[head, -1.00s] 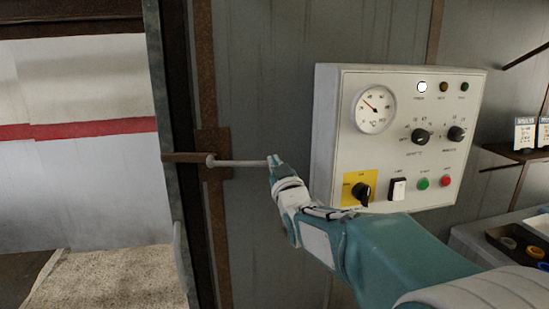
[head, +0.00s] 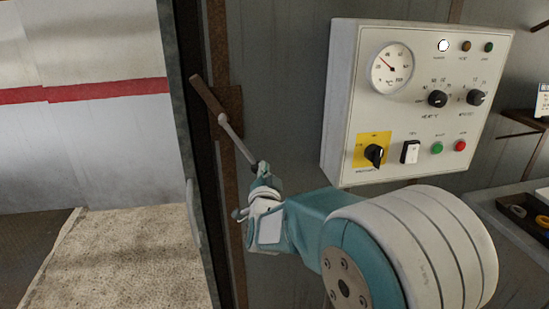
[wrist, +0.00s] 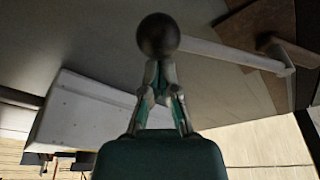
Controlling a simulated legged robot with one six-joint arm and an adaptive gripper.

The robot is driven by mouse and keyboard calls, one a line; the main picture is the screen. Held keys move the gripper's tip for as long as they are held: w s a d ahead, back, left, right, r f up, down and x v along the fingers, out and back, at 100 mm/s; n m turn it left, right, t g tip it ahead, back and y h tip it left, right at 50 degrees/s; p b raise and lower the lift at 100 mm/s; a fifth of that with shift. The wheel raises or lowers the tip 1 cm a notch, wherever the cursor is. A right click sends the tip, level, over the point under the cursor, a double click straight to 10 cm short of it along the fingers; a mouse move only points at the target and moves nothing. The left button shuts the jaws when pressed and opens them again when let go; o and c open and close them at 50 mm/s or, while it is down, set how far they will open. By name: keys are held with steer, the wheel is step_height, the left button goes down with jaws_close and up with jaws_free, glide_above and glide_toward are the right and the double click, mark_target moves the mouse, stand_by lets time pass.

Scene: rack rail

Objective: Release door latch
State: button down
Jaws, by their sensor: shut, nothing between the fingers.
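The door latch is a pale rod (head: 238,142) joined to a rusty brown bar (head: 207,98) at the door edge. It is tilted, with its brown end up left and its rod end down right. A dark round knob (wrist: 158,36) tips the rod, which also shows in the wrist view (wrist: 225,54). My gripper (head: 259,168) is at the knob end of the rod. In the wrist view my gripper (wrist: 158,72) has its fingers shut together, with the knob just beyond the tips and not between them. I cannot tell if they touch.
A control box (head: 415,100) with a gauge, knobs and buttons is on the wall to the right of the latch. A door handle (head: 193,212) is below left. Open floor lies at left.

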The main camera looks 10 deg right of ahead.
mark_target(253, 171)
steer(key=a+f+m, duration=0.1)
steer(key=a+m, duration=0.1)
steer(key=shift+a+f+m+g+h, duration=0.3)
steer(key=shift+a+f+m, duration=0.35)
steer(key=shift+a+m, duration=0.35)
steer(key=shift+a, duration=0.05)
steer(key=shift+a+f+m, duration=0.2)
steer(key=shift+a+m, duration=0.4)
steer(key=shift+d+r, duration=0.1)
steer(key=shift+r, duration=0.05)
